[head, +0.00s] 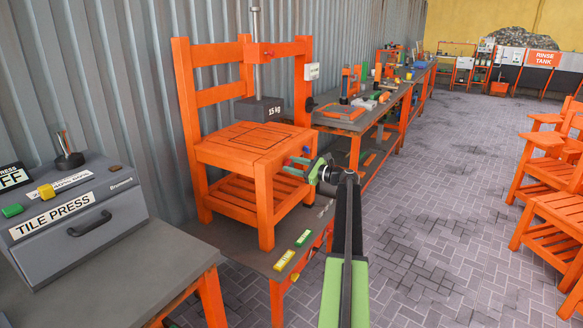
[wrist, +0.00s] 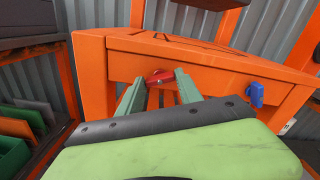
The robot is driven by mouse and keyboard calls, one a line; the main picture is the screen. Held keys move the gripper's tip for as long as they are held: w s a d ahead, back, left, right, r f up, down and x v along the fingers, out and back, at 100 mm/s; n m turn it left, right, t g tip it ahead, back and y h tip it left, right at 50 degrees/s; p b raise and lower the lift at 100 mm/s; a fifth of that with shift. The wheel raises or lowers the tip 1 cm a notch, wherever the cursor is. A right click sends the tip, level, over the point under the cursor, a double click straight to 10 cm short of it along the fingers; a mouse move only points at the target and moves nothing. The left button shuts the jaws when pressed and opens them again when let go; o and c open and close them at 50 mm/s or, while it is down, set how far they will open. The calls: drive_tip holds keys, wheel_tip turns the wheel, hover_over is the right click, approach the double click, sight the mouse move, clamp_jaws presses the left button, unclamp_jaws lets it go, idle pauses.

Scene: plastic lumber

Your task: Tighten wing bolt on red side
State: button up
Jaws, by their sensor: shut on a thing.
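An orange chair (head: 250,145) stands on a grey-topped bench, with a 15 kg weight (head: 259,110) over its seat. The seat's orange front edge (wrist: 205,72) fills the upper middle of the wrist view. A red wing bolt (wrist: 159,77) sits on that edge, partly hidden by the fingers. A blue wing bolt (wrist: 257,95) sits on the same edge further right and is clear of my gripper. My gripper (wrist: 161,80) has its two grey-green fingers on either side of the red wing bolt, shut on it. In the head view my gripper (head: 306,165) reaches the chair's seat edge.
A yellow labelled block (head: 284,260) and a green one (head: 303,238) lie on the bench below. A tile press (head: 75,215) stands at left. Further benches with tools line the wall. The paved floor (head: 440,200) is clear; orange chairs (head: 550,160) stand at right.

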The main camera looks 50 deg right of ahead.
drive_tip(key=shift+m, duration=1.9)
drive_tip(key=shift+a, duration=0.1)
drive_tip(key=o, duration=1.4)
drive_tip(key=shift+c, duration=0.2)
drive_tip(key=v, duration=1.7)
drive_tip(key=shift+s, duration=0.25)
drive_tip(key=shift+f, duration=0.1)
